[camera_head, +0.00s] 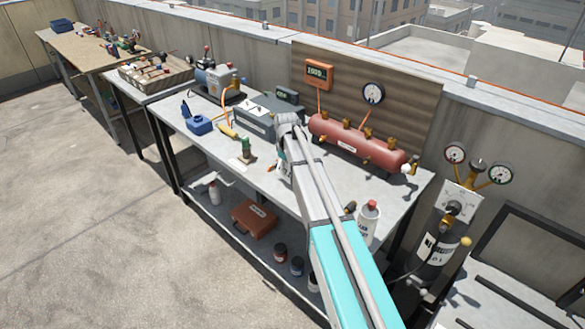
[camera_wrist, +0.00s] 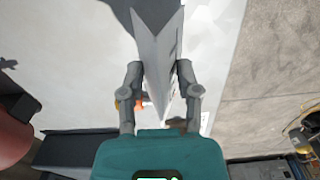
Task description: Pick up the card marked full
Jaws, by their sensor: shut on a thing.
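In the wrist view my gripper (camera_wrist: 158,78) is shut on a pale grey folded card (camera_wrist: 157,45), which stands up between the two fingers with a V-shaped fold at its top end. No marking on the card is readable, so I cannot tell whether it says full. The card is over or on the pale workbench top (camera_wrist: 70,60); contact is unclear. In the head view my arm reaches over the workbench (camera_head: 320,188) and mostly hides the gripper and card. A small white card or paper (camera_head: 237,164) lies on the bench to the left.
A red tank (camera_head: 352,142) stands behind the arm, with a grey case (camera_head: 255,122) to its left. The lower shelf holds a brown case (camera_head: 254,217).

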